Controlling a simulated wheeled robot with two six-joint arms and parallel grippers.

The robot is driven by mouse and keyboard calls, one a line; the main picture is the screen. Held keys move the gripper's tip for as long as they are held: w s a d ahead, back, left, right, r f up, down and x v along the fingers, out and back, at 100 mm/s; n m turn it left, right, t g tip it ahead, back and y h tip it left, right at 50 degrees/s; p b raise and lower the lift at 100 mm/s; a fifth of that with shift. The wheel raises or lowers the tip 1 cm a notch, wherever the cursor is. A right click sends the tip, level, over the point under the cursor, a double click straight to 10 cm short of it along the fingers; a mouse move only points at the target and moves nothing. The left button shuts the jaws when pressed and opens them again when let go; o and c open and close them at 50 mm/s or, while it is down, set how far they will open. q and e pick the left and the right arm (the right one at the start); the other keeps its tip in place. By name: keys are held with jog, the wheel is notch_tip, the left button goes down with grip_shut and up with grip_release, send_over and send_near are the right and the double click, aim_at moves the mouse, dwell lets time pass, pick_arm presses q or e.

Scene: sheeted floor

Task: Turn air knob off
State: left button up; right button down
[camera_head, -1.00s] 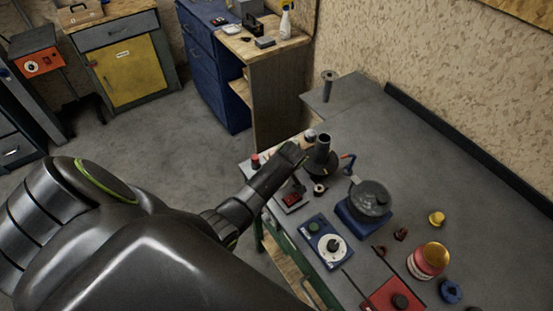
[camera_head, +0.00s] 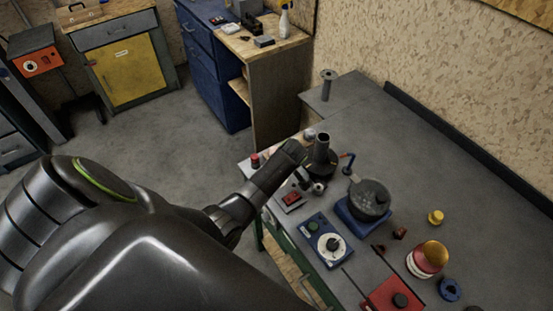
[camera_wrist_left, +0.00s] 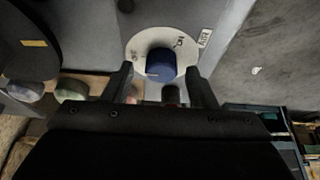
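In the head view my left gripper (camera_head: 293,150) is over the far left end of the grey workbench (camera_head: 400,150), beside a dark upright burner-like piece (camera_head: 321,155). The blue knob is not distinguishable there. My right gripper is not in view.
Along the bench are a dark pot (camera_head: 370,198) on a blue base, a blue panel with a white dial (camera_head: 332,244), a red box (camera_head: 394,294), a red switch box (camera_head: 291,198) and a yellow-topped button (camera_head: 429,256). The bench's back right is clear.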

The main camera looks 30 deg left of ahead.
pick_arm(q)
jog(key=b+v, duration=0.2)
jog(key=v, duration=1.5)
jog(key=shift+r, duration=0.15)
